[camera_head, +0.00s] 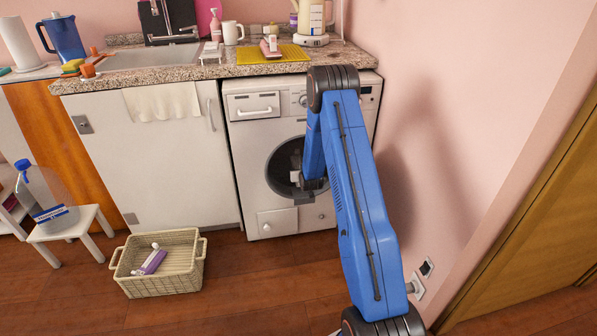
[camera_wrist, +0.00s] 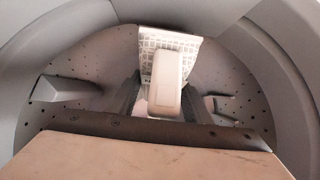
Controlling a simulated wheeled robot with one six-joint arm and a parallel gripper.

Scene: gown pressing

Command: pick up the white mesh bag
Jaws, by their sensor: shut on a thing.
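The bag's lower part is hidden by the fingers. In the head view my gripper (camera_head: 312,184) is at the round opening of the washing machine (camera_head: 262,215), partly hidden by my blue arm.
The drum wall (camera_wrist: 220,75) and its raised ribs surround the gripper closely. A wicker basket (camera_head: 165,282) with a purple-and-white item stands on the floor at left. A white stool (camera_head: 75,225) with a large bottle is farther left. The counter (camera_head: 190,72) holds several items.

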